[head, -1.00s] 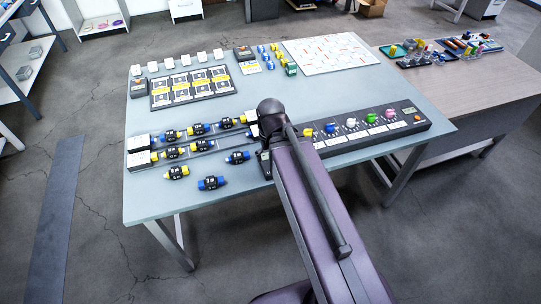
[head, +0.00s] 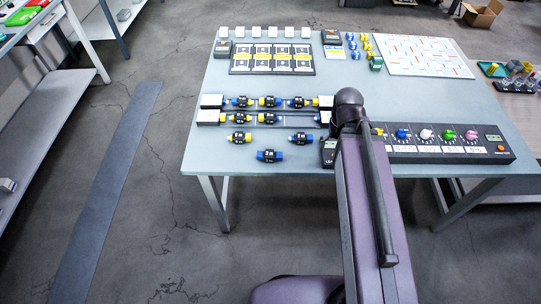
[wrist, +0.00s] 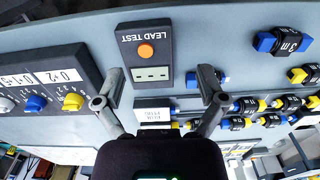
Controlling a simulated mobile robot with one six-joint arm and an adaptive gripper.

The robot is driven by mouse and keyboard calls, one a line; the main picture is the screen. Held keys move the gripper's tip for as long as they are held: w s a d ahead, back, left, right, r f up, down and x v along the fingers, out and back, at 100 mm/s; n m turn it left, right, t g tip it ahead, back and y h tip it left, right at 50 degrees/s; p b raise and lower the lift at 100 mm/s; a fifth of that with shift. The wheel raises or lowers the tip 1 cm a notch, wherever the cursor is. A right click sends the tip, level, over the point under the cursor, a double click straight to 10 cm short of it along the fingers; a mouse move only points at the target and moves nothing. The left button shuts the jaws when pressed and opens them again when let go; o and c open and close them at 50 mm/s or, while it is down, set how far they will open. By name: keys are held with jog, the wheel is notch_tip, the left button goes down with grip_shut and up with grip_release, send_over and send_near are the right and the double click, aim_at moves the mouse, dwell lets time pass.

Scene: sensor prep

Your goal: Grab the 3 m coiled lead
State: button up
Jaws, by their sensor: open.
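A lead with blue ends and a black middle marked "3 m" (wrist: 285,42) lies loose at the upper right of the wrist view. By layout it matches the blue-ended lead (head: 269,155) nearest the table's front edge in the head view. My gripper (wrist: 158,100) is open and empty, its fingers spread below the black lead-test box (wrist: 150,55) in the wrist view. The 3 m lead is apart from the fingers, beyond the right one. The head view hides the gripper behind my arm.
Another blue-ended lead (head: 302,138) and a yellow-ended lead (head: 238,137) lie close by. Several more leads sit in two rows between white end blocks (head: 208,118). A black panel with coloured knobs (head: 440,145) stands to the right. The table's front-left corner is clear.

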dwell(0.4)
jog(key=c, duration=0.4)
jog(key=shift+c, duration=0.3)
jog(key=shift+d, duration=0.1)
